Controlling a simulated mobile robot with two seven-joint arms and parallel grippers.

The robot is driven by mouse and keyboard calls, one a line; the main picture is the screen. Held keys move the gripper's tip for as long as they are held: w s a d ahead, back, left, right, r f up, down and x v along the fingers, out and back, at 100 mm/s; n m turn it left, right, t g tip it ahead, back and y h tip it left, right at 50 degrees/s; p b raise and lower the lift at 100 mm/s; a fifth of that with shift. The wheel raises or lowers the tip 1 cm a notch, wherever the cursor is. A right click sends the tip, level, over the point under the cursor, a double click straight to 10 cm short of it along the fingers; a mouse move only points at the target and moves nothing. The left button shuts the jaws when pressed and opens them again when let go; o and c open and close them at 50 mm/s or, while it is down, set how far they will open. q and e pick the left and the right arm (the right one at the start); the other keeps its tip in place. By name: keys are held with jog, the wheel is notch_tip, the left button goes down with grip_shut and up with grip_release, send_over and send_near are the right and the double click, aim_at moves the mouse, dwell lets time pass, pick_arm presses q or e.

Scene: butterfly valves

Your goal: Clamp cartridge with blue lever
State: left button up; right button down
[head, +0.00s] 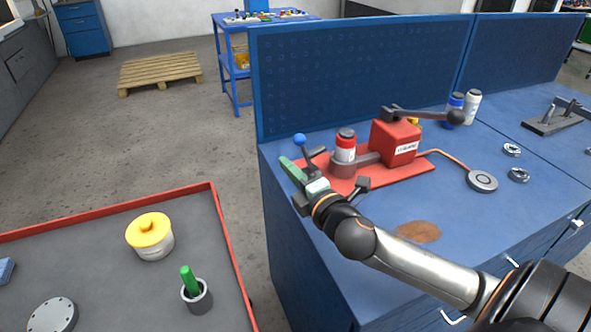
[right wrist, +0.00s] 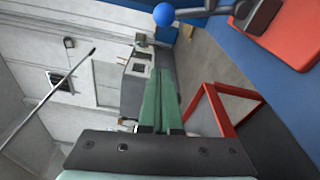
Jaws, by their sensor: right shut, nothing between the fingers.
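The blue ball knob (head: 299,140) tops a dark lever at the left end of a red fixture plate (head: 410,181) on the blue bench. In the right wrist view, the knob (right wrist: 163,14) is at the top edge, beyond the fingertips. My left gripper is out of view.
A black-knobbed handle (head: 425,114) tops the red block. A cable runs to a round grey puck (head: 482,181). A red-rimmed tray (head: 228,243) at lower left holds a yellow-lidded jar (head: 151,237) and a green-handled item in a cup (head: 196,294). A blue panel (head: 360,75) backs the bench.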

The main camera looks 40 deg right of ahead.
aim_at(303, 152)
jog(key=w+d+p, duration=0.1)
jog(key=w+d, duration=0.3)
jog(key=shift+w+r, duration=0.25)
dwell(0.3)
jog(key=shift+d, duration=0.15)
jog(key=shift+s+d+r+m, duration=0.1)
jog(key=shift+d+r+m, duration=0.1)
jog(key=shift+m, duration=0.1)
